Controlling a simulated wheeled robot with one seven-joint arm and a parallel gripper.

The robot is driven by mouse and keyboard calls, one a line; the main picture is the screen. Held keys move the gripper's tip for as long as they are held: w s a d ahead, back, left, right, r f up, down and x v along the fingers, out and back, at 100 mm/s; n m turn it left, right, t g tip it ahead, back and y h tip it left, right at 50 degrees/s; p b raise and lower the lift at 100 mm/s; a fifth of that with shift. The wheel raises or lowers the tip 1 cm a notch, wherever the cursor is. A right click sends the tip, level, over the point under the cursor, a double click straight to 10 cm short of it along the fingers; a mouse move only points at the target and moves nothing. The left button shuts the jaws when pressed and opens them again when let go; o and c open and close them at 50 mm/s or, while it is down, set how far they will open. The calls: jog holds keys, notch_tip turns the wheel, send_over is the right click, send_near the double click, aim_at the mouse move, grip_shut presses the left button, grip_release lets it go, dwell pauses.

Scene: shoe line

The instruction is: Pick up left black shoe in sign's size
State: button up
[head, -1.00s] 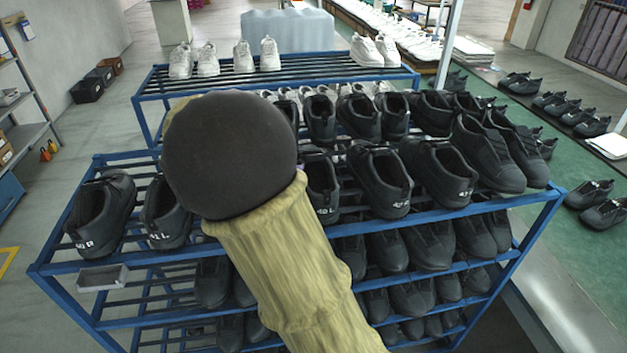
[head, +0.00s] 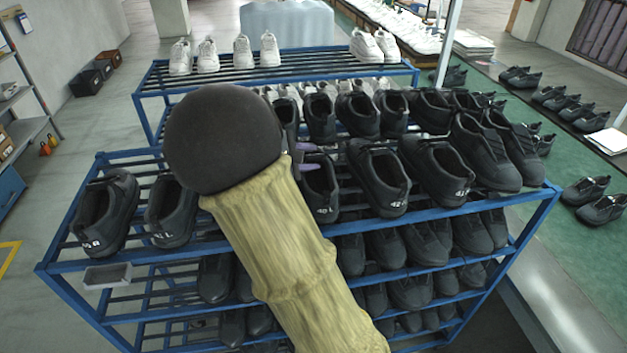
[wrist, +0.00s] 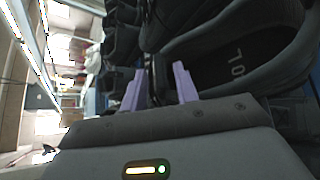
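Several black shoes stand on the blue rack's upper front shelf with white size marks on their heels. One shoe (head: 321,192) bears a mark that seems to read 40 L; a mark ending in "0L" shows on a shoe (wrist: 245,55) in the wrist view. My gripper (head: 308,158) shows its purple fingertips at the far end of that shoe, partly hidden behind my arm. In the wrist view its two fingers (wrist: 158,88) stand apart, with dark shoe surfaces just beyond and between them. Contact is unclear. I cannot make out a readable size sign.
A shoe (head: 171,212) and another (head: 104,212) stand at the shelf's left. Larger shoes (head: 379,178) and (head: 437,170) stand close on the right. A small grey tray (head: 107,275) sits at the rack's front left edge. White shoes (head: 364,45) stand on the rack behind.

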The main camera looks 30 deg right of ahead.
jog(key=shift+s, duration=0.1)
jog(key=shift+c, duration=0.7)
jog(key=shift+a, duration=0.1)
grip_shut()
jog(key=shift+r, duration=0.15)
